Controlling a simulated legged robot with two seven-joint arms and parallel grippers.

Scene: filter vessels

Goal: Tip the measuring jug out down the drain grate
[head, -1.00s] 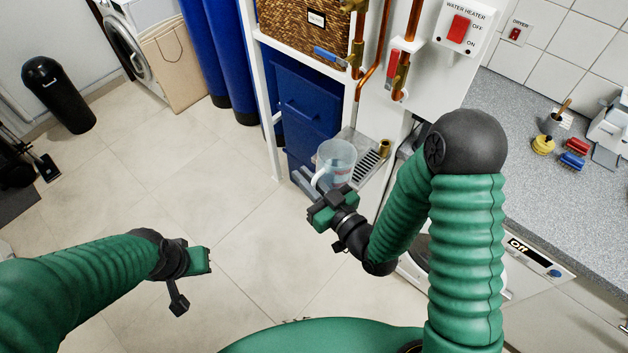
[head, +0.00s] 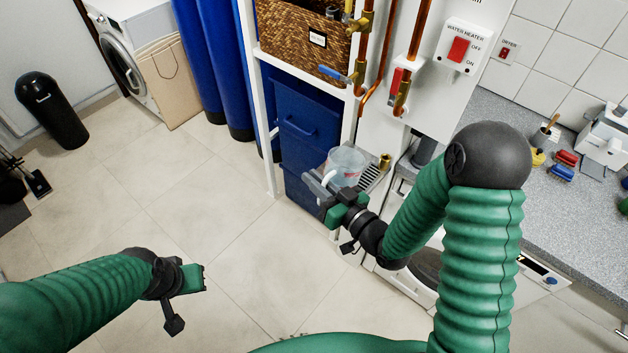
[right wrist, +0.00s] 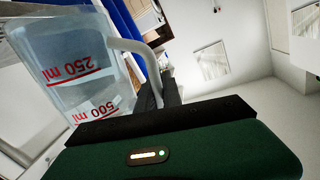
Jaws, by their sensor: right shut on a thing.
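The clear measuring jug (head: 347,164) is over the drain grate (head: 372,177), hiding much of it. My right gripper (head: 318,185) is shut on the jug's handle, on the jug's left side. In the right wrist view the jug (right wrist: 75,65) fills the upper left, with red 250 ml and 500 ml marks and its pale handle running to the jaws (right wrist: 158,92). I cannot tell how much liquid it holds or its exact tilt. My left gripper (head: 190,280) hangs over the floor at the lower left, away from the jug; its jaws do not show clearly.
Blue drawers (head: 308,130) and a white shelf post (head: 262,120) stand just left of the jug. Copper pipes (head: 415,55) and a brass fitting (head: 385,160) are close behind and right. The grey counter (head: 490,150) lies right. The tiled floor (head: 190,200) is open at left.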

